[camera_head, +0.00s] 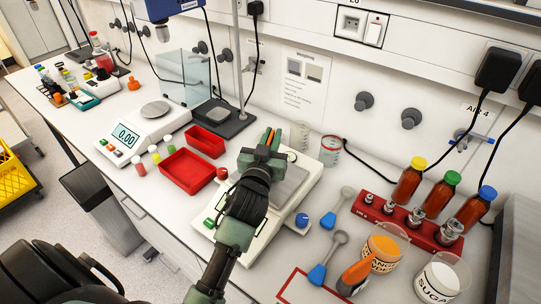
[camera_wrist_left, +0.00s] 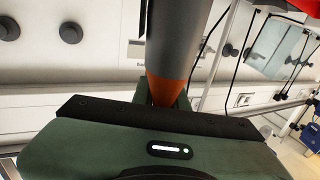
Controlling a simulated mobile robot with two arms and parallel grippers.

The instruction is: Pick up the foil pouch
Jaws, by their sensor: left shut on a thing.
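My left gripper (camera_head: 270,140) reaches over the right-hand white scale, its fingers pointing toward the back wall. In the head view only small orange bits show between the green fingers; the rest is hidden. My right gripper is not in view.
The right-hand scale (camera_head: 303,185) lies under my left arm. Red trays (camera_head: 187,171) stand left of it. A thin metal post (camera_head: 236,60) stands behind.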

